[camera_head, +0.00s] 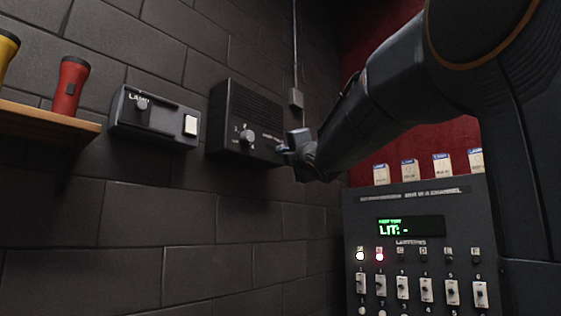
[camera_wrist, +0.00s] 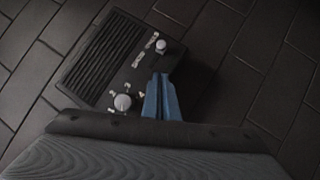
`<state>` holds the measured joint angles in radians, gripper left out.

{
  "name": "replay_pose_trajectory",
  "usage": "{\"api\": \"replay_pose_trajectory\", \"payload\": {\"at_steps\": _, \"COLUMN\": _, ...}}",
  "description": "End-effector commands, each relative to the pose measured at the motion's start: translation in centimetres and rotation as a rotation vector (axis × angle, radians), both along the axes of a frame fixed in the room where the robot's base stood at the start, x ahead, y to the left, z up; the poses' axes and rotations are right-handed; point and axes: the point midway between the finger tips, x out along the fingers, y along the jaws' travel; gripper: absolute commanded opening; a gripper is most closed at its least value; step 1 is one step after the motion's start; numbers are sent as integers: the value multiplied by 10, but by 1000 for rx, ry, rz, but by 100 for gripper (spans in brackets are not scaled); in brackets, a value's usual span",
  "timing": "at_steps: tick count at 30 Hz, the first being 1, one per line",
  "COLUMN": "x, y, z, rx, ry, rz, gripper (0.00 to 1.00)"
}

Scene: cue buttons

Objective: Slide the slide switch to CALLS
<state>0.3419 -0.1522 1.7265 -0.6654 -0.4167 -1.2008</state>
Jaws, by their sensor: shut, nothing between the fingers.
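A black box with a ribbed grille (camera_head: 250,112) is on the dark block wall; it also shows in the wrist view (camera_wrist: 105,57). A small pale knob (camera_wrist: 162,45) sits near its edge, beside small lettering that I cannot read; it looks like the slide switch. In the head view it is mostly hidden by my gripper (camera_head: 285,148). In the wrist view my blue fingers (camera_wrist: 160,77) are together, empty, with their tips just below the pale knob. A small gap seems to show between them; contact is hard to judge.
A round dial (camera_wrist: 122,102) with numbers sits on the same box, left of my fingers. A second wall box (camera_head: 155,122) with a white rocker, a shelf (camera_head: 45,118) with torches, and a panel (camera_head: 420,215) of small switches stand nearby.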

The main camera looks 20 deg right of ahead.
Motion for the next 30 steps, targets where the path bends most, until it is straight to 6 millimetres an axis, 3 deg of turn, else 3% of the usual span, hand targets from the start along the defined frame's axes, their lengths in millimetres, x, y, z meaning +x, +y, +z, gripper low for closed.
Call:
{"api": "replay_pose_trajectory", "payload": {"at_steps": 4, "x": -21, "y": 1, "z": -7, "rx": 0, "ry": -1, "rz": -1, "gripper": 0}}
{"api": "replay_pose_trajectory", "payload": {"at_steps": 10, "x": -35, "y": 2, "z": -11, "rx": 0, "ry": 0, "rz": -1, "gripper": 0}}
{"api": "replay_pose_trajectory", "payload": {"at_steps": 30, "x": -34, "y": 2, "z": -17, "rx": 16, "ry": 9, "rz": 1, "gripper": 0}}
